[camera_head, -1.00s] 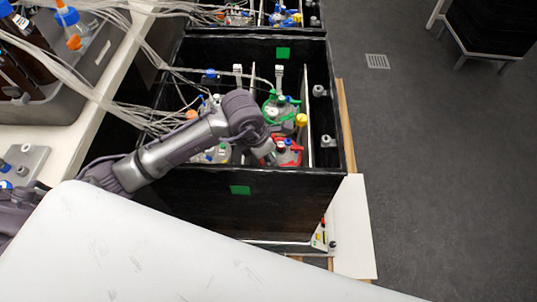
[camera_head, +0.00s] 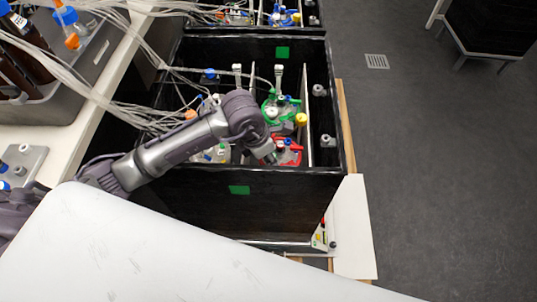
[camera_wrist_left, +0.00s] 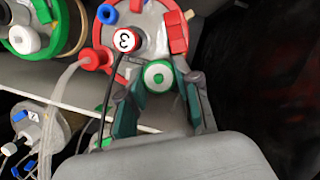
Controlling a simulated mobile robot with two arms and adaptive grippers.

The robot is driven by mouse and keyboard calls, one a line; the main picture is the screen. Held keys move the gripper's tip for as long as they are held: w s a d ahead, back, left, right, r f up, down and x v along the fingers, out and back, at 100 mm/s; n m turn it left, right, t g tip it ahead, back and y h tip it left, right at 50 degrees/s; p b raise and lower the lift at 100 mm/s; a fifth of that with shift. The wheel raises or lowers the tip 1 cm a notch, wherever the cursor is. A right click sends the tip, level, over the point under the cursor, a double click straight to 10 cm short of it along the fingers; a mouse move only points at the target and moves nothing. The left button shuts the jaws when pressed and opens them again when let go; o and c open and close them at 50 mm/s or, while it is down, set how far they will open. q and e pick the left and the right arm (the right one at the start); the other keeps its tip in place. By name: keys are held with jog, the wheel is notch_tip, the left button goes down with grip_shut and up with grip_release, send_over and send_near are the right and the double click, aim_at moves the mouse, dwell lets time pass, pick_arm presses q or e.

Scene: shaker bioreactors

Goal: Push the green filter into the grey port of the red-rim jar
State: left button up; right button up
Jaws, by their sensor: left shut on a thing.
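The red-rim jar (camera_head: 291,155) stands inside the black box, at its near right. In the left wrist view, the red-rim jar (camera_wrist_left: 150,25) fills the top middle, with a white cap marked 3 and red and blue fittings. My left gripper (camera_head: 268,160) reaches over the jar's left side from above. In the left wrist view, my left gripper (camera_wrist_left: 160,80) is shut on the green filter (camera_wrist_left: 158,75), a green ring with a white centre, at the jar's near edge. The grey port is hidden under the filter and fingers, so I cannot tell whether they touch. My right gripper is not in view.
A green-rim jar (camera_head: 281,112) stands just behind the red-rim jar. Another jar with a blue fitting (camera_wrist_left: 20,117) is at the lower left of the wrist view. Tubes run across the box from the left. The box's front wall (camera_head: 240,205) is close to my arm.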

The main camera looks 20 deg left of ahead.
pick_arm(q)
jog(key=shift+f+b, duration=0.75)
jog(key=shift+f, duration=0.1)
dwell(0.7)
jog(key=o, duration=0.8)
jog(key=shift+o, duration=0.2)
jog(key=v, duration=1.2)
jog(key=shift+r, duration=0.1)
